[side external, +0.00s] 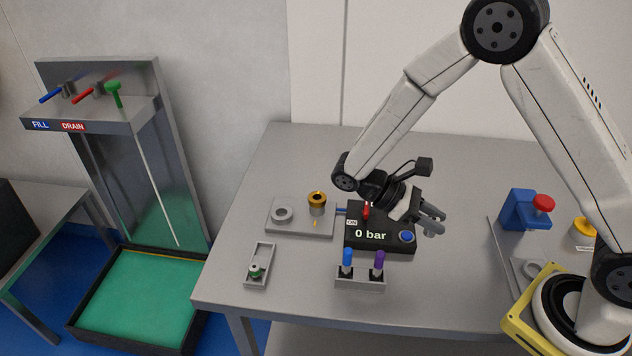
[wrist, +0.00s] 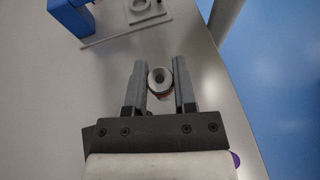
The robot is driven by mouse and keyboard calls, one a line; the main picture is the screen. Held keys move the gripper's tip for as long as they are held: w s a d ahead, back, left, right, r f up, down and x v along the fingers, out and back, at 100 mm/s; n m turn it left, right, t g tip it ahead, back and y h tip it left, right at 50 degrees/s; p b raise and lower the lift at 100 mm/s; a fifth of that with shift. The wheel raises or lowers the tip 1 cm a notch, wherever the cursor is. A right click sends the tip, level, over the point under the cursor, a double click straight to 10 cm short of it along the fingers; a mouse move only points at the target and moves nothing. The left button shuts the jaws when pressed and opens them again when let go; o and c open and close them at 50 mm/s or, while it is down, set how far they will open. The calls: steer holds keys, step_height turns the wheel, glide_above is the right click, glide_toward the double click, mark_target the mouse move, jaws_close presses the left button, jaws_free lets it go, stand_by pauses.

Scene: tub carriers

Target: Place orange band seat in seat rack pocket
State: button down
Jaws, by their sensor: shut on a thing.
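My gripper (side external: 432,220) is at the right of the black pressure box, above the table. In the wrist view my gripper (wrist: 159,78) is shut on a small pale grey ring-shaped seat (wrist: 160,75) with a dark central hole. A reddish-orange band shows at its lower edge. In the side view the fingers hide the seat. The seat rack (side external: 264,253) is a narrow grey tray at the table's front left. A small seat with a green band (side external: 255,271) sits in its near end; its far end looks empty.
The black pressure box (side external: 379,246) reads 0 bar. In front stands a holder (side external: 360,284) with blue- and purple-handled tools. A grey plate (side external: 300,229) bears a ring and a brass part. A blue block (side external: 518,211) with a red knob stands right. The table between rack and holder is clear.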

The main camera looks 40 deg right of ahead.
steer(key=s+a+m+y, duration=0.1)
steer(key=a+m+y, duration=1)
steer(key=m+y, duration=0.3)
steer(key=w+a+r+m+t+y, duration=0.7)
steer(key=w+r+m+t, duration=0.1)
steer(key=w+m+t, duration=0.3)
steer(key=f, duration=0.5)
steer(key=shift+w+a+f, duration=0.15)
steer(key=shift+a+f, duration=0.05)
steer(key=shift+f, duration=0.15)
steer(key=shift+w, duration=0.1)
